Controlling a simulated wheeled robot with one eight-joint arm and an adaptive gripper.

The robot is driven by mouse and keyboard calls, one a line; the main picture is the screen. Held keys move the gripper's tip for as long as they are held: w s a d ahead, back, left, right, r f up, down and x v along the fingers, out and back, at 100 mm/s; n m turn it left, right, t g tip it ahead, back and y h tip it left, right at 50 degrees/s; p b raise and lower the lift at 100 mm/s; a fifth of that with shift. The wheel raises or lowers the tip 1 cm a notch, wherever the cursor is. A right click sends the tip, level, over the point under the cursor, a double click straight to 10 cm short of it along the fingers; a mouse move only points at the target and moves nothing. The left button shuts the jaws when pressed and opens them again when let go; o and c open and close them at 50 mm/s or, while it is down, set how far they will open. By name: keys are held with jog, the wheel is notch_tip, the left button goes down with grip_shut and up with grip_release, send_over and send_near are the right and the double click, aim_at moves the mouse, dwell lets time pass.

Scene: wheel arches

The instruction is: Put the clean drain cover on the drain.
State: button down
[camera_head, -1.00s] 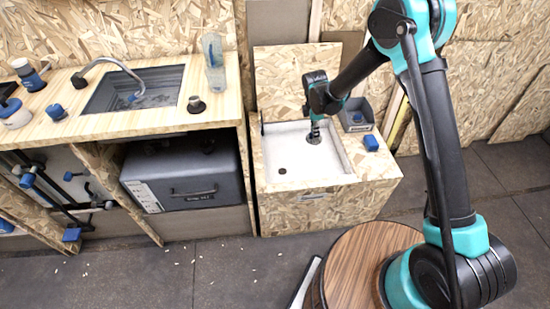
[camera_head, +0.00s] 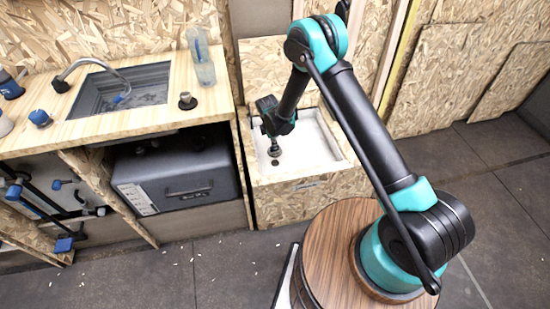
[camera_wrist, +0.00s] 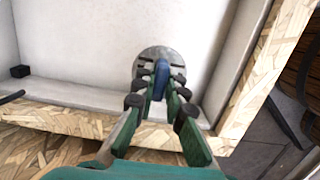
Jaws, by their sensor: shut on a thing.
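My gripper (camera_wrist: 160,88) is shut on the blue handle (camera_wrist: 161,70) of a round grey drain cover (camera_wrist: 147,58), with the fingers on either side of the handle. In the head view my gripper (camera_head: 273,144) points down into the white tray (camera_head: 312,148) of the wooden box. The dark drain hole (camera_head: 275,162) shows in the tray floor, just in front of the cover in that view. The hole is not seen in the wrist view. I cannot tell whether the cover touches the floor.
The tray's wooden rim (camera_wrist: 245,108) is close on the right in the wrist view. A small black block (camera_wrist: 20,71) sits at the left. The counter with the sink (camera_head: 122,92) carries a clear bottle (camera_head: 201,60) and a dark round knobbed piece (camera_head: 186,101).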

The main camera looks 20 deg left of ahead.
jog(key=shift+f, duration=4.1)
jog(key=c, duration=1.6)
grip_release()
jog(key=shift+f, duration=0.1)
jog(key=r, duration=0.8)
jog(key=a+r, duration=0.1)
jog(key=r, duration=0.3)
jog(key=shift+s+r, duration=0.1)
jog(key=shift+s, duration=0.25)
